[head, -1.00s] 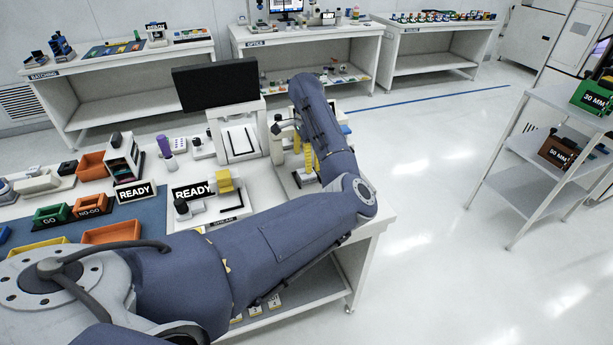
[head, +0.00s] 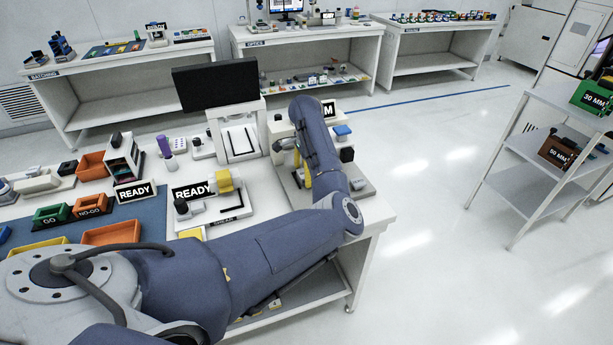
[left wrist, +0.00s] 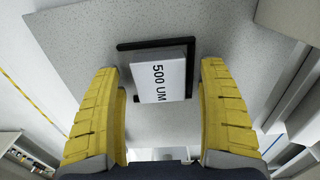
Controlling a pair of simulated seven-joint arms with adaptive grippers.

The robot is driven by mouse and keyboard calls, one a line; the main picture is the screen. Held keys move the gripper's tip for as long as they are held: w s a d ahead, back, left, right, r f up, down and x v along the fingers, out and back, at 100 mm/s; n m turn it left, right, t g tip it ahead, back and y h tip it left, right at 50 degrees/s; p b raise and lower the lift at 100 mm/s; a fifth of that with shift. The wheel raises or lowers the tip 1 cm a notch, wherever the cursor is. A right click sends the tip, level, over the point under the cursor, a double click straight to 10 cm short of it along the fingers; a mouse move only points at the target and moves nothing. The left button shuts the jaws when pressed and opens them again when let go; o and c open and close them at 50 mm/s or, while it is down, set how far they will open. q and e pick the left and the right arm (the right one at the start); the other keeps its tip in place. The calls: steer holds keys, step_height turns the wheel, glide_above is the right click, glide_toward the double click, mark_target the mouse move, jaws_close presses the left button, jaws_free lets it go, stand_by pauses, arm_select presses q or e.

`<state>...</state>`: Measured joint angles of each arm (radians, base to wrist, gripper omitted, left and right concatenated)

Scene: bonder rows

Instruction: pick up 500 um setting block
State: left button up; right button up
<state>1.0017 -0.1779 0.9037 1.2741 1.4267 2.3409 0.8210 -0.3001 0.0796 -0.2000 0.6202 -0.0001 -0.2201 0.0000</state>
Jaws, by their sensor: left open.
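The 500 um setting block (left wrist: 165,76) is a pale block with dark "500 UM" lettering, seen in the left wrist view. It sits beside a black L-shaped bracket (left wrist: 133,46) on a grey speckled surface. My left gripper (left wrist: 161,72) is open, with one yellow finger on each side of the block and a visible gap to both. I cannot tell how far the fingertips are above the surface. In the head view the block is hidden behind my left arm, and only a bit of yellow finger (head: 307,179) shows. My right gripper is not in view.
On the bench, a press-like unit with a black screen (head: 216,86) stands left of my arm. A READY sign (head: 193,191) and a yellow-topped fixture (head: 224,182) stand nearer. A grey shelf cart (head: 556,172) stands right, across open floor.

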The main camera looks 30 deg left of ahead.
arm_select(q)
steer(key=shift+c, duration=0.6)
steer(key=c, duration=1.5)
